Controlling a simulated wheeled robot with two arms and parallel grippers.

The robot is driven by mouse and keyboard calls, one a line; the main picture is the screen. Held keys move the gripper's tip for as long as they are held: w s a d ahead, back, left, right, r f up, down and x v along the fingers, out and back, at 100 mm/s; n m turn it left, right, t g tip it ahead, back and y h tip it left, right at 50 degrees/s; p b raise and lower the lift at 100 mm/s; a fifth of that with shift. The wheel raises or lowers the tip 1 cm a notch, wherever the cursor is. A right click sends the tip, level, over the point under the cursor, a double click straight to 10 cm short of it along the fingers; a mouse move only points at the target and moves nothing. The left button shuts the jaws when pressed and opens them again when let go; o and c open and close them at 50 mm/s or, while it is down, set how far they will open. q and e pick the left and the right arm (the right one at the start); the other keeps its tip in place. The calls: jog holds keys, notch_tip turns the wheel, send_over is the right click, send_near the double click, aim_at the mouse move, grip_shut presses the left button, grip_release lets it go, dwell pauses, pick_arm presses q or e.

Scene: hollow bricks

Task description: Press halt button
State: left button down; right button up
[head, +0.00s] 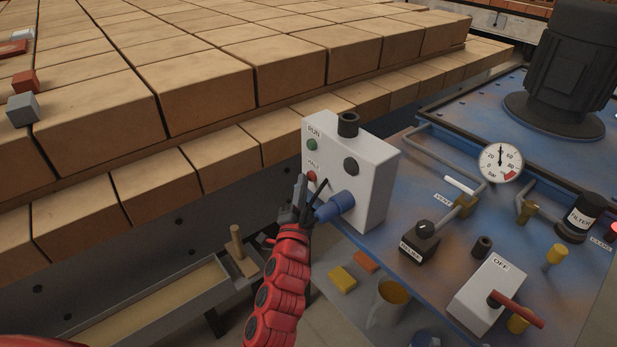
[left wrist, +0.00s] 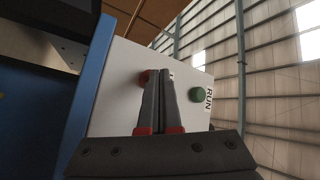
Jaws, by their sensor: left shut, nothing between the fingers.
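The white control box (head: 345,170) stands at the near left corner of the blue machine top. Its left face carries a green button (head: 311,145) under the label RUN and a red button (head: 311,176) below it. My left gripper (head: 304,186) is right at that face, close to the red button. In the left wrist view its shut, empty fingers (left wrist: 158,76) point at the box face, and the red button (left wrist: 144,76) shows just left of the tips, partly covered. The green button (left wrist: 197,95) is to the right. I cannot tell whether the fingertips touch the red button.
A black knob (head: 348,124) tops the box. A gauge (head: 501,162), pipes and a red-handled OFF switch (head: 490,295) stand to the right. Rows of bricks (head: 210,80) fill the left and back.

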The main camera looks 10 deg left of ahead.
pick_arm(q)
jog(key=s+a+p, duration=0.2)
jog(key=s+a, duration=0.1)
jog(key=s, duration=0.1)
jog(key=shift+s+a, duration=0.35)
jog(key=shift+s, duration=0.05)
dwell(0.4)
